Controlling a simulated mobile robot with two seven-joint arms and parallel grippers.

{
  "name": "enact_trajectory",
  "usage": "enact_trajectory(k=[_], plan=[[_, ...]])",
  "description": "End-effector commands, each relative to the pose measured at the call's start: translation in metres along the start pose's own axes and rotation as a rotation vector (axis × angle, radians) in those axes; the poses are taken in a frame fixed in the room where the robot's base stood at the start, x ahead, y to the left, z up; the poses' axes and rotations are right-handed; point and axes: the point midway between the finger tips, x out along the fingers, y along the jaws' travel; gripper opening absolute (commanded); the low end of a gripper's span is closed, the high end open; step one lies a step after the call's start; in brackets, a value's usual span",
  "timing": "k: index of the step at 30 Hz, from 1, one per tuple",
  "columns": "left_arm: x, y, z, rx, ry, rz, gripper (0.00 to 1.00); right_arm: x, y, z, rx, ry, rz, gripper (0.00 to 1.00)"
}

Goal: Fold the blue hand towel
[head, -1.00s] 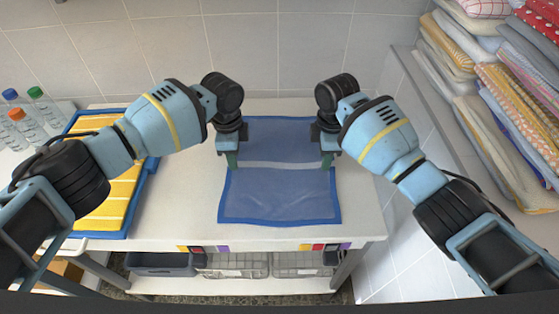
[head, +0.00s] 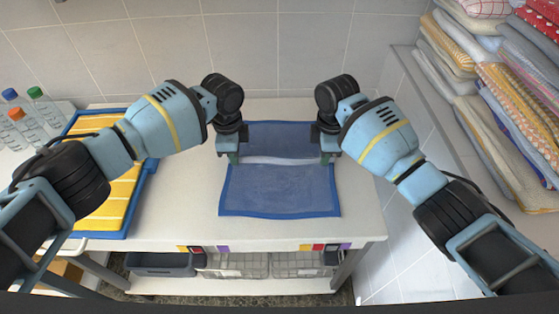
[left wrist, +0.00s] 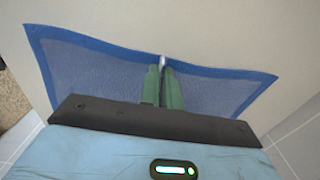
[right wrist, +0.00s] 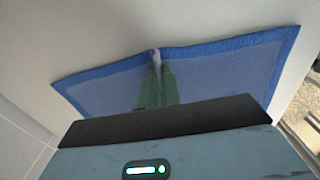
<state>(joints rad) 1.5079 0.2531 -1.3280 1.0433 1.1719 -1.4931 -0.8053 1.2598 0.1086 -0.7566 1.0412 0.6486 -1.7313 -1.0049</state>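The blue hand towel (head: 280,192) lies on the white table with a darker blue border. A pale band crosses its middle from side to side; I cannot tell whether it is a raised crease. My left gripper (head: 233,159) is at the towel's left edge and my right gripper (head: 327,159) at its right edge, both at mid-length. In the left wrist view, green fingers (left wrist: 162,72) are close together with the towel (left wrist: 100,72) gathered between them. The right wrist view shows the same, with fingers (right wrist: 157,74) pinching the towel (right wrist: 230,72). The arms partly hide its far half.
A yellow striped cloth in a blue-edged tray (head: 125,192) lies left of the towel. Several bottles (head: 35,110) stand at the far left. Stacked folded towels (head: 500,90) fill a ledge at right. A tiled wall (head: 300,50) closes the back. Bare table (head: 190,215) surrounds the towel.

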Motion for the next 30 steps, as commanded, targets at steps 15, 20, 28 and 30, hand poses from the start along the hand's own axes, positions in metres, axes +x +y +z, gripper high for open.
enact_trajectory(k=[15, 20, 28, 30], plan=[[-0.009, -0.001, 0.001, -0.001, -0.002, -0.009, 0.00, -0.007, 0.000, 0.001, 0.002, -0.004, 0.004, 0.00], [-0.035, -0.006, 0.001, -0.001, -0.001, -0.038, 0.00, -0.034, 0.005, 0.001, 0.001, -0.003, 0.035, 0.00], [-0.101, -0.015, 0.000, -0.001, 0.000, -0.114, 0.00, -0.100, 0.015, 0.001, 0.001, -0.002, 0.112, 0.00], [-0.118, -0.017, 0.000, -0.001, 0.000, -0.133, 0.00, -0.117, 0.017, 0.001, 0.001, -0.002, 0.132, 0.00]])
